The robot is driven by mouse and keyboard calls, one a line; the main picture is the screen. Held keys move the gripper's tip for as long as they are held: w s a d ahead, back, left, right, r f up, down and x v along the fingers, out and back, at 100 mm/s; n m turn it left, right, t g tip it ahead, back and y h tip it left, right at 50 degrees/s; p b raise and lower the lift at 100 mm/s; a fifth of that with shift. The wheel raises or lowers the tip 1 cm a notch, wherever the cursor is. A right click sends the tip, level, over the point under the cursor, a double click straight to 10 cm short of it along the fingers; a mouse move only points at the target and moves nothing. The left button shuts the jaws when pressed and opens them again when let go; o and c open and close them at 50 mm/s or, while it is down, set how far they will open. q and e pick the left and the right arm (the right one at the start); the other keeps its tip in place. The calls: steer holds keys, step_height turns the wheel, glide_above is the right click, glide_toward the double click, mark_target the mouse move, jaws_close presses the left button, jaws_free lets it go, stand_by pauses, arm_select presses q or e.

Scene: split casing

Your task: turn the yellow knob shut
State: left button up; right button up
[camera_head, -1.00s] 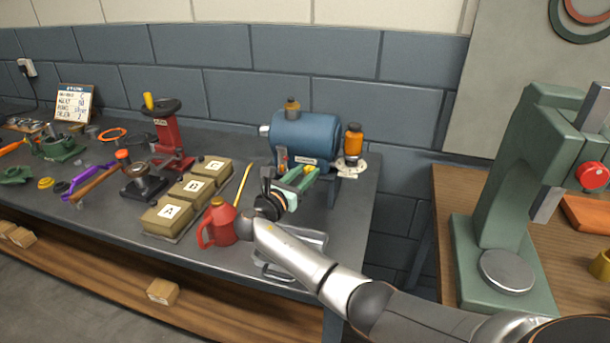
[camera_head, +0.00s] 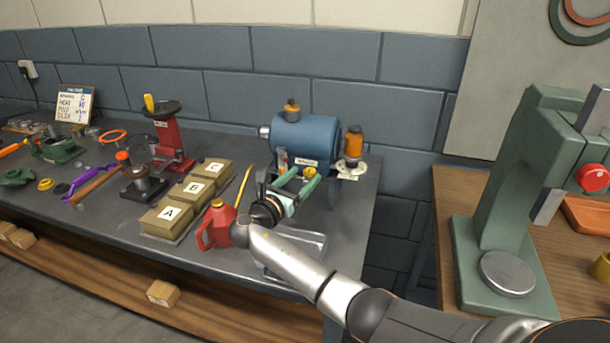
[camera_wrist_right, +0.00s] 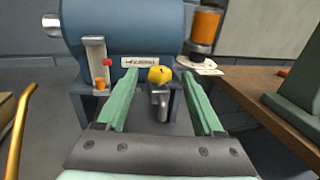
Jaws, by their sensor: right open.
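The yellow knob (camera_wrist_right: 159,74) sits on a short metal valve with a grey spout below it, at the front of the blue tank (camera_wrist_right: 125,28). In the head view the knob (camera_head: 309,173) shows small near the fingertips. My right gripper (camera_head: 302,177) is open and empty, pointing at the tank's front. In the right wrist view its two green fingers lie left and right of the knob, with gaps on both sides. I cannot tell whether the tips reach as far as the knob. My left gripper is not in view.
A sight gauge with a red mark (camera_wrist_right: 105,62) stands left of the left finger. An orange-filled jar (camera_head: 353,145) is at the tank's right. A red oil can (camera_head: 217,225) with a long yellow spout stands close left of my gripper. A metal tray (camera_head: 300,243) lies below my wrist.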

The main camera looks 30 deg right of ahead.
steer(key=v, duration=1.1)
